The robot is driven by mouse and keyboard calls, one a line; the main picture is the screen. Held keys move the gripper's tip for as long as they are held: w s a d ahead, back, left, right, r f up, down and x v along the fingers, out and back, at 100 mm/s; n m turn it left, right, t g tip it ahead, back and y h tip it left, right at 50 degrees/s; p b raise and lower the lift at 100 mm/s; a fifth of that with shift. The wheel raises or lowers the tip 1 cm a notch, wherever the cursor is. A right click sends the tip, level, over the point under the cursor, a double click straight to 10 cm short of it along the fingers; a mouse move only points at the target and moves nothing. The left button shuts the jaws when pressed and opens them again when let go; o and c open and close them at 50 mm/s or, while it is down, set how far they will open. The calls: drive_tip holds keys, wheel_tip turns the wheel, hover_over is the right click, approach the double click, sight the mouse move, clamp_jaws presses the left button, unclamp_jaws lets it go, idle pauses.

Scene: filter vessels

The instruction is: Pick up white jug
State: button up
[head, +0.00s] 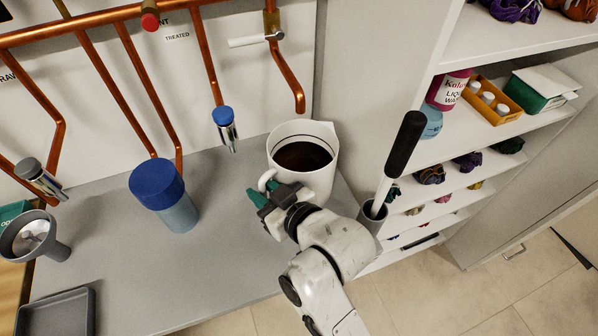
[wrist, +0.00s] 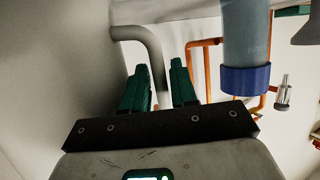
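The white jug (head: 318,183) stands upright on the grey worktop near its right end, with dark liquid inside. Its handle (head: 265,178) faces left, toward my gripper (head: 260,198). My gripper has teal fingers and is at the handle's lower part, to the front left of the jug. In the wrist view, the two fingers (wrist: 160,88) stand apart, and the grey-looking handle (wrist: 152,42) curves into the space between them. The pale jug wall (wrist: 60,65) fills the left side there. Whether either finger touches the handle is hard to tell. My wrist hides the jug's lower front.
A blue-lidded container (head: 175,215) stands left of the jug; it shows in the wrist view (wrist: 246,50). A grey holder (head: 371,217) with a black-handled tool (head: 404,145) is close at right. Copper pipes (head: 205,60) and a blue-capped tap (head: 225,125) hang behind. Shelves are at right.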

drive_tip(key=shift+w+a+f, duration=0.1)
clamp_jaws()
idle(1.3)
drive_tip(key=shift+r, duration=0.25)
